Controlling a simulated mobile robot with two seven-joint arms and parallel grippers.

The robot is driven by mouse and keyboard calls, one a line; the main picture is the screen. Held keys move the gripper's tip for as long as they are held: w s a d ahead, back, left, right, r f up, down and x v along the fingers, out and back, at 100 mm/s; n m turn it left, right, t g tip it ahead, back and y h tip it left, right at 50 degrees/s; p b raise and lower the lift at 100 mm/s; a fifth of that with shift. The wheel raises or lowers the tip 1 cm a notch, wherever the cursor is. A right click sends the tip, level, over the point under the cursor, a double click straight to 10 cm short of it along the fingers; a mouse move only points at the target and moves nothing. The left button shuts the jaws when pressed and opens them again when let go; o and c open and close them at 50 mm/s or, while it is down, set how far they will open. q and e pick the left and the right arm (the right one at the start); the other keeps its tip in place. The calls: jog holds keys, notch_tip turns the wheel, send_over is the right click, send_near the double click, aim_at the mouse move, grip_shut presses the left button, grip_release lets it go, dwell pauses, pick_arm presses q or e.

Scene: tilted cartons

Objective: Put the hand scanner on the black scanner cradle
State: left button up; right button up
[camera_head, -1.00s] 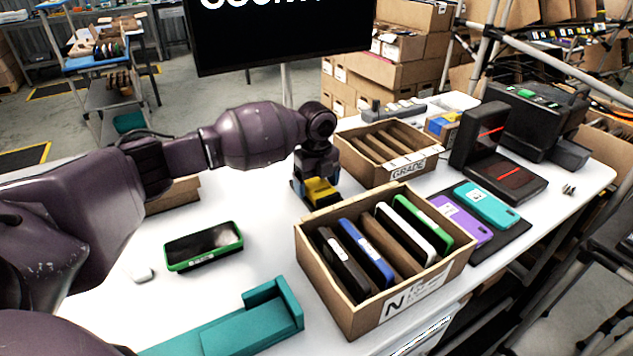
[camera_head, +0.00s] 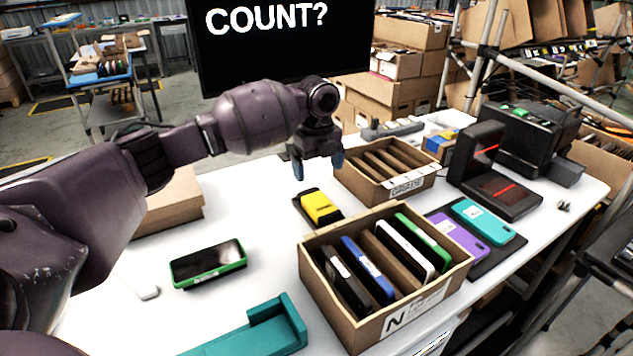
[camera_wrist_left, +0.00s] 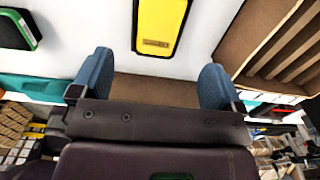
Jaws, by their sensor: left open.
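The yellow device also shows in the left wrist view (camera_wrist_left: 160,25), flat with a black rim. My left gripper (camera_head: 318,165) hangs above and beyond it, apart from it. Its blue fingers are spread and empty, as the wrist view also shows (camera_wrist_left: 157,80). My right gripper is not in view.
A front carton (camera_head: 335,310) holds several upright phones; a divided carton (camera_head: 392,187) stands behind it. A green-edged phone (camera_head: 207,262) and a teal tray (camera_head: 255,335) lie nearer. A black stand with red lines (camera_head: 490,160) and phones on a dark mat are at right.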

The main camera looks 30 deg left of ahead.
pick_arm(q)
notch_tip(320, 180, up, 2)
jog(key=shift+r, duration=0.1)
jog(key=shift+s, duration=0.1)
dwell(0.6)
